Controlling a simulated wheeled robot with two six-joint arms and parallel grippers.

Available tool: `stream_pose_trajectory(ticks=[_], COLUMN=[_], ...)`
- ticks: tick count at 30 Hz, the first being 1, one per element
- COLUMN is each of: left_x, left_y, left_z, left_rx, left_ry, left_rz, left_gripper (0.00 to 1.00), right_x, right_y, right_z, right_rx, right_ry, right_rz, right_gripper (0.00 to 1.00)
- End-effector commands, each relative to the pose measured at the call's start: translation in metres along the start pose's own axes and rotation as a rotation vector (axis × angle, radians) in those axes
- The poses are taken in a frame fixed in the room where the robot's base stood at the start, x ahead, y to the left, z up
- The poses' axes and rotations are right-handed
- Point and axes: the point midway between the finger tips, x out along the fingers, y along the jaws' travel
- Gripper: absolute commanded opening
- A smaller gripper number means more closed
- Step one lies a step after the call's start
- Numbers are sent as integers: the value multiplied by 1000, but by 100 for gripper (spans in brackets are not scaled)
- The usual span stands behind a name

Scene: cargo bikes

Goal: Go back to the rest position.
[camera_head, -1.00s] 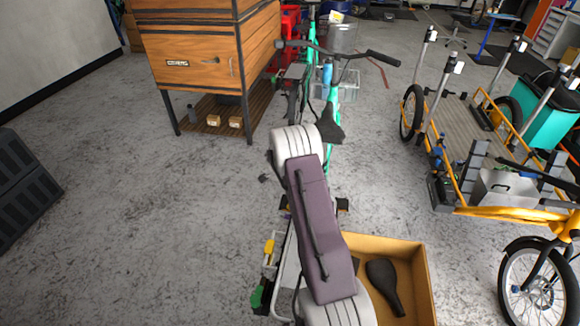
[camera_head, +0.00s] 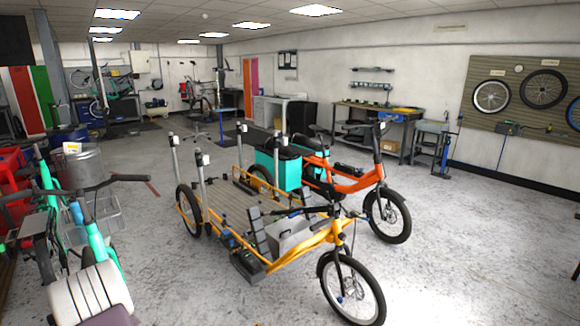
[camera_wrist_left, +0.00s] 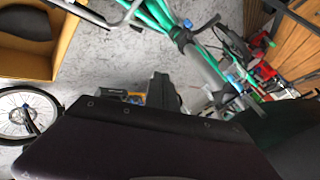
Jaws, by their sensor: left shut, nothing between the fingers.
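In the left wrist view, the dark body of my left gripper fills the bottom, and its narrow dark fingers (camera_wrist_left: 163,90) stick up from it, shut with nothing between them. The gripper is above the floor, apart from the bikes as far as I can see. In the head view only a white ribbed and purple part of my arm shows at the lower left; no gripper shows there. My right gripper is in neither view.
A teal bike (camera_head: 95,235) stands at the left by my arm. A yellow cargo bike (camera_head: 290,262) is in the middle, an orange one (camera_head: 345,180) behind it. A box (camera_wrist_left: 30,55) with a black saddle shows in the wrist view. Floor at the front right is clear.

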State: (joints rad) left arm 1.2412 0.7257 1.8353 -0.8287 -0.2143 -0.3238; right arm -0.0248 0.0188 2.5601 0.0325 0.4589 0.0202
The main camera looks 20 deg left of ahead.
Motion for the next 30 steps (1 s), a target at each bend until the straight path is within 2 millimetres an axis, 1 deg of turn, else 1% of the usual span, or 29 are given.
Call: stream_pose_trajectory(ticks=[1, 2, 3, 4, 5, 6, 8, 9, 11, 12, 14, 15, 17, 18, 20, 21, 22, 24, 27, 30], left_x=[-11, -18, -31, -42, -55, -72, -102, -123, -154, -175, -204, -223, -250, -267, -290, -307, -322, -338, -351, -356], left_y=[23, 39, 64, 84, 105, 134, 178, 207, 248, 273, 306, 326, 353, 368, 389, 396, 380, 371, 365, 363], left_z=[-34, -52, -76, -94, -109, -126, -145, -153, -157, -156, -151, -144, -131, -121, -103, -94, -101, -100, -98, -95], left_rx=[-3, -11, -21, -30, -37, -45, -55, -60, -64, -64, -61, -58, -50, -41, -28, -22, -30, -28, -23, -20], left_ry=[13, 16, 19, 19, 18, 15, 5, -5, -25, -40, -65, -84, -115, -135, -169, -192, -214, -254, -293, -315], left_rz=[33, 55, 90, 118, 147, 187, 250, 292, 354, 393, 448, 482, 531, 562, 604, 626, 622, 625, 628, 630], left_gripper=[0, 0, 0, 0, 0, 0, 0, 0, 0, 0, 0, 0, 0, 0, 0, 0, 0, 0, 0, 0], right_x=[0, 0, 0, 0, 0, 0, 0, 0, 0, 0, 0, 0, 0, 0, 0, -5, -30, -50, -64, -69], right_y=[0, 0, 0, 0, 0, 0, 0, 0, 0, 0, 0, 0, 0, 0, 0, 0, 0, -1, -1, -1], right_z=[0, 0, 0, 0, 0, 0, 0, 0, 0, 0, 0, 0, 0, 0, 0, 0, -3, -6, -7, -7], right_rx=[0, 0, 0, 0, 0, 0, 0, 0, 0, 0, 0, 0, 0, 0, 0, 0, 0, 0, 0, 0], right_ry=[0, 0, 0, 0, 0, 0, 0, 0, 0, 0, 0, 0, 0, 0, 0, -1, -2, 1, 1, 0], right_rz=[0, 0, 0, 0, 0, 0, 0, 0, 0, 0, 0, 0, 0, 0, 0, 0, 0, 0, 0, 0], right_gripper=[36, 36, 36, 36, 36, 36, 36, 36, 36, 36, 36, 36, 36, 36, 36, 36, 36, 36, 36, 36])
